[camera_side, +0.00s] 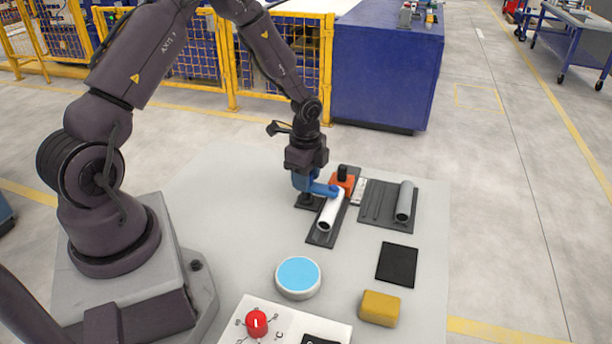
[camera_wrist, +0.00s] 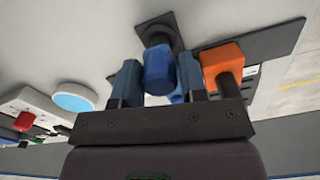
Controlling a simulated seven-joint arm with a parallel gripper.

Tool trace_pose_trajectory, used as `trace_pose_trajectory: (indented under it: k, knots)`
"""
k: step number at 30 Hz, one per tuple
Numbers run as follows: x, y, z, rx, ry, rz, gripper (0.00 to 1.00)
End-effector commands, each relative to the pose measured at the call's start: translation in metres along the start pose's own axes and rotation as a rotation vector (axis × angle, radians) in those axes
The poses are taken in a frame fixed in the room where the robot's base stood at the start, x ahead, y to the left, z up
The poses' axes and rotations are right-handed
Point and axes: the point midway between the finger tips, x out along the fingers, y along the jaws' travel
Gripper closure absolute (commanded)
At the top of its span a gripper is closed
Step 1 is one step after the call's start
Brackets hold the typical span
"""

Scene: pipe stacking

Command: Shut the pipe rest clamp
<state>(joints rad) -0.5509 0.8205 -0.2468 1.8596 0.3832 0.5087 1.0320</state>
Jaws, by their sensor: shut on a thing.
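The pipe rest clamp has a blue arm (camera_side: 322,189) on a dark post, and that arm reaches right across the far end of the white pipe (camera_side: 329,215). The pipe lies on a dark rest plate (camera_side: 319,238). My gripper (camera_side: 305,186) points down at the clamp's left end. In the wrist view its two blue fingers (camera_wrist: 158,74) stand on either side of the clamp's round blue part (camera_wrist: 158,64), shut on it. An orange block (camera_side: 344,183) with a black knob is beside the far end of the pipe. Contact between arm and pipe is too small to tell.
A grey pipe (camera_side: 405,200) lies on a dark plate at right. A black square (camera_side: 397,264), yellow block (camera_side: 380,308), blue-topped round disc (camera_side: 298,275) and panel with a red knob (camera_side: 257,322) are nearer the front. The table's left middle is clear.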

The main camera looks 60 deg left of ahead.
Motion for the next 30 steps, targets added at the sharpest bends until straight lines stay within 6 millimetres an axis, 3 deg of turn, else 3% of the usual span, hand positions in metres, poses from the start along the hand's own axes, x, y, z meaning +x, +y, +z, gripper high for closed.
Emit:
trace_pose_trajectory:
  k: [1, 2, 4, 13, 17, 30]
  knots:
    - [0.000, 0.002, -0.007, 0.024, 0.007, 0.000, 1.00]
    - [0.000, 0.002, -0.007, 0.024, 0.007, 0.000, 0.57]
    - [0.000, 0.002, -0.006, 0.022, 0.006, 0.000, 0.41]
    - [-0.001, 0.001, -0.004, 0.011, 0.004, 0.000, 0.41]
    - [-0.013, 0.000, -0.003, 0.010, 0.005, -0.004, 0.41]
    - [-0.104, 0.001, -0.003, 0.013, 0.005, -0.004, 0.41]
